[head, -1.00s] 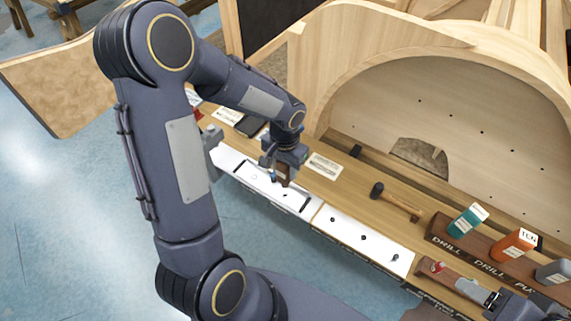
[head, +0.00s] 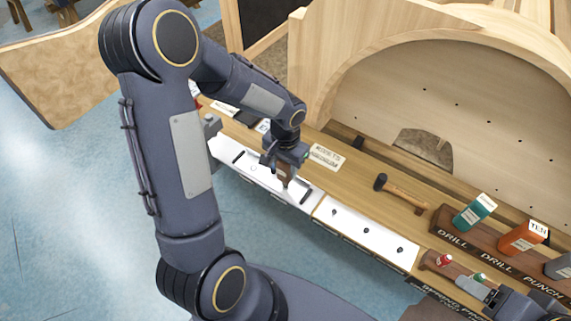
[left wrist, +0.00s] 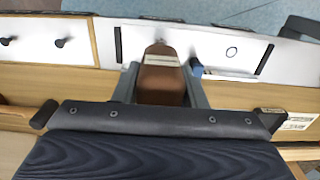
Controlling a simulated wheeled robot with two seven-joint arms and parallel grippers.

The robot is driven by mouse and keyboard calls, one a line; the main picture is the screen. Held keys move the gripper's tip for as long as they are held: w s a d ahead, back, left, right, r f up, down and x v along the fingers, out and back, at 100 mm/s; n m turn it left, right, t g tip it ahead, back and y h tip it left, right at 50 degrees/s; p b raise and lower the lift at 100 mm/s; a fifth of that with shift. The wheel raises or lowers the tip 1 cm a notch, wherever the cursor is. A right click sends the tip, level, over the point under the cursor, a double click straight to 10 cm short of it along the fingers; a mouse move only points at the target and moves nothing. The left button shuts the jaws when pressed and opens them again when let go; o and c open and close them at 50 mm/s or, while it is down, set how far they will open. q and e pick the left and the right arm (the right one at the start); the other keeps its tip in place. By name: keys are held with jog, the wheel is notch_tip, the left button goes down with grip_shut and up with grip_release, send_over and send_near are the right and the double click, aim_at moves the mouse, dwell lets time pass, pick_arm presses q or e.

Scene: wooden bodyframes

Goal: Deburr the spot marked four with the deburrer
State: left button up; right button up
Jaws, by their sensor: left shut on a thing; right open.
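My left gripper (head: 285,168) is shut on the deburrer, whose brown handle (left wrist: 160,84) shows between the fingers in the left wrist view. The deburrer's lower end is over the white panel with black edge bars (head: 246,167); I cannot tell whether it touches. The panel also shows in the left wrist view (left wrist: 210,62), with a small ring mark (left wrist: 231,51) right of the handle. A number four cannot be read, and the tool and gripper hide part of the panel. My right gripper (head: 484,292) is open at the lower right, near the tool rack.
A second white panel with several dark knobs (head: 364,230) adjoins on the right. A hammer (head: 405,195) lies on the wooden bench behind it. Teal (head: 474,211) and orange (head: 523,238) tools stand in a labelled rack. An arched wooden frame (head: 460,110) rises behind.

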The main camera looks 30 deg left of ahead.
pick_arm(q)
jog(key=shift+f+b, duration=0.4)
jog(key=shift+f, duration=0.05)
dwell(0.3)
jog(key=shift+f+n+b, duration=0.2)
jog(key=shift+n+b, duration=0.55)
jog(key=shift+n, duration=0.25)
jog(key=n+b, duration=0.1)
jog(key=n, duration=0.1)
jog(key=shift+n, duration=0.4)
jog(key=shift+r+n, duration=0.15)
jog(key=shift+n, duration=0.65)
